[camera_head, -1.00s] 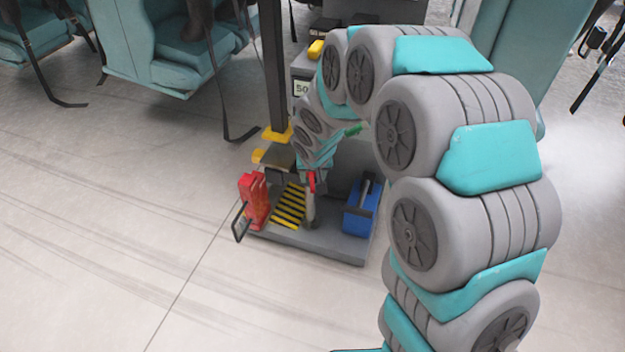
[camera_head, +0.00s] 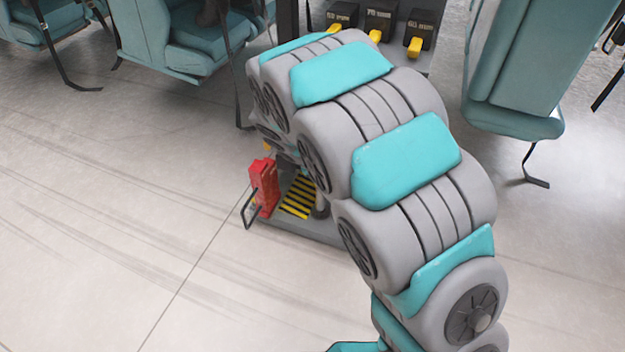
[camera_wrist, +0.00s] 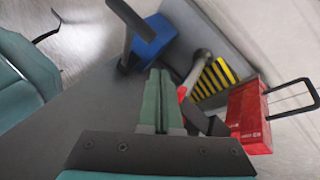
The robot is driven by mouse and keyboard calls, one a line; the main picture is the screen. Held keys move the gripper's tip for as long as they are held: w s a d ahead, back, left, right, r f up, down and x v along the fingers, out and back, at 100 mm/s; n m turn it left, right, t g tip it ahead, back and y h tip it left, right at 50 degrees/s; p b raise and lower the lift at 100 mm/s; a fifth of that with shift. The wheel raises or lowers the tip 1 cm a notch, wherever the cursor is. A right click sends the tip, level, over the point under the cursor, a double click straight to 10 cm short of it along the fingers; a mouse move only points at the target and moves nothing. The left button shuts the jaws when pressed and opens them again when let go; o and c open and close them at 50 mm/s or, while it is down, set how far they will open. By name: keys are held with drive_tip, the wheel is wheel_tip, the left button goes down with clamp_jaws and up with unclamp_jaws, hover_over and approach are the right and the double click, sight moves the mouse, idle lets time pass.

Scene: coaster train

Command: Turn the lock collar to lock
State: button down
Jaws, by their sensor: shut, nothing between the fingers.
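My gripper (camera_wrist: 159,101) shows in the wrist view with its two green fingers pressed together and nothing between them. In the head view my arm hides it. Just right of the fingers is a small red part (camera_wrist: 182,93), beside a short grey post (camera_wrist: 203,57) with a rounded end. The red part is partly hidden, and I cannot tell whether it belongs to the lock collar. No collar is clearly recognizable. The post shows partly in the head view, beside a yellow-and-black striped plate (camera_head: 299,197).
A red box (camera_head: 265,187) with a black loop handle stands left of the striped plate. A blue box (camera_wrist: 153,42) stands on the grey base (camera_wrist: 99,107). Several black lever units with yellow handles (camera_head: 375,36) are behind my arm. Teal seats (camera_head: 190,40) hang at left. Open floor lies in front.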

drive_tip(key=s+a+f+n+t+h+b, duration=0.25)
drive_tip(key=a+n+t+h, duration=0.2)
drive_tip(key=a, duration=0.35)
drive_tip(key=s+a+f+n+t+h+b, duration=0.25)
drive_tip(key=a+t, duration=0.35)
drive_tip(key=a, duration=0.3)
drive_tip(key=w+d+r, duration=0.1)
drive_tip(key=w+d, duration=0.6)
drive_tip(key=d, duration=0.4)
drive_tip(key=shift+w, duration=0.3)
drive_tip(key=shift+d+g, duration=0.1)
drive_tip(key=shift+g, duration=0.15)
